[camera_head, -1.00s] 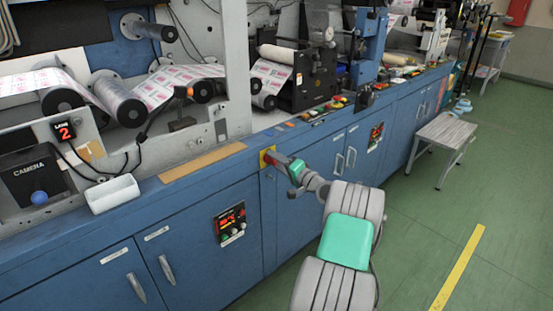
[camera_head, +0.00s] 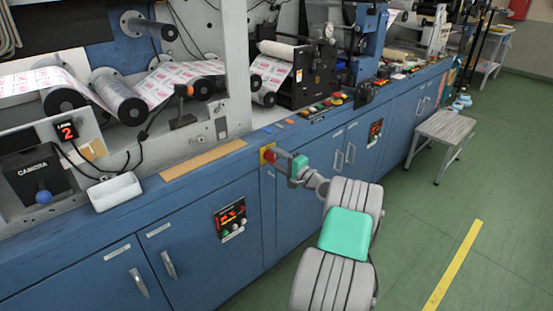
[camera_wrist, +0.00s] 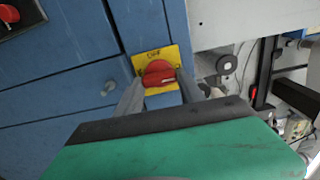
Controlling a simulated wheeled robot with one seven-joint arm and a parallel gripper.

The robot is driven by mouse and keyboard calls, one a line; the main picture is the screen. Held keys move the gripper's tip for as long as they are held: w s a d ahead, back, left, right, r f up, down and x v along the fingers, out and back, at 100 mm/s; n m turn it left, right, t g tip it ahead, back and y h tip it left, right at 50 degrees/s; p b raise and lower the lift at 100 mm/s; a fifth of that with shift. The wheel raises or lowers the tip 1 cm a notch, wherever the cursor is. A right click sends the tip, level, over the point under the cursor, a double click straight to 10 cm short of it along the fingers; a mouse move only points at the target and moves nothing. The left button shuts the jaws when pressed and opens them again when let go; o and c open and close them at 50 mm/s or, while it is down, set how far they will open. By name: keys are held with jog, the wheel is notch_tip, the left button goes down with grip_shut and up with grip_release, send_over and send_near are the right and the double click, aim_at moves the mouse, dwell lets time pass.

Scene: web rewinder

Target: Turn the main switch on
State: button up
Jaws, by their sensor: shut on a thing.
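The main switch is a red rotary knob (camera_wrist: 158,73) on a yellow plate (camera_wrist: 145,61) fixed to the blue cabinet front. In the wrist view, lettering that looks like "OFF" shows on the plate beside the knob. In the head view, the yellow plate (camera_head: 263,157) sits just under the cabinet's top edge, with the red knob (camera_head: 270,154) partly covered by my gripper. My gripper (camera_wrist: 159,88) is at the switch, with one finger on each side of the knob, shut on it. The fingers' exact contact with the knob is partly hidden.
A control panel (camera_head: 230,219) is on the cabinet door left of the switch. Machine rollers and printed web stand above the cabinet. Green floor is open on the right.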

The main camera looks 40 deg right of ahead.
jog(key=o, duration=1.4)
jog(key=shift+c, duration=0.2)
jog(key=s, duration=0.8)
jog(key=shift+d, duration=0.1)
